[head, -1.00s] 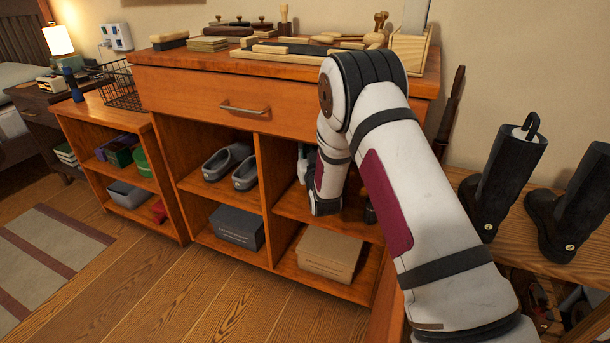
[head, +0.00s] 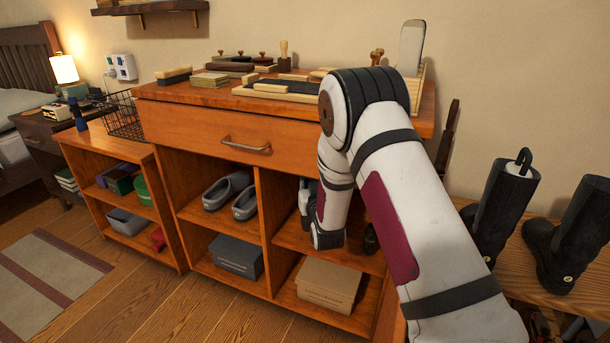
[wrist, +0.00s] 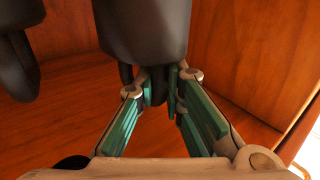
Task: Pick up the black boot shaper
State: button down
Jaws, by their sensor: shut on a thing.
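My gripper (wrist: 163,86), with green-sided fingers, is shut on the narrow stem of a dark, rounded thing, which looks like the black boot shaper (wrist: 145,28). The shaper's wide body rises past the top edge of the wrist view. A second dark shaper-like thing (wrist: 17,65) is beside it on the left, apart from the fingers. In the head view my wrist reaches into the upper right cubby of the wooden cabinet (head: 205,122), and my arm hides the fingers and the held thing.
Cubby walls (wrist: 235,50) stand close around my gripper. Grey clogs (head: 228,190) are in the cubby to the left, with a tan box (head: 330,284) below my wrist. Black boots (head: 500,205) stand on a bench at the right. Brushes and trays cover the cabinet top.

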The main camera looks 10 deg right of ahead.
jog(key=s+p, duration=0.2)
jog(key=s, duration=1.2)
jog(key=shift+s+a+p, duration=0.25)
jog(key=shift+s+p, duration=0.05)
jog(key=shift+s, duration=0.1)
jog(key=shift+r, duration=0.2)
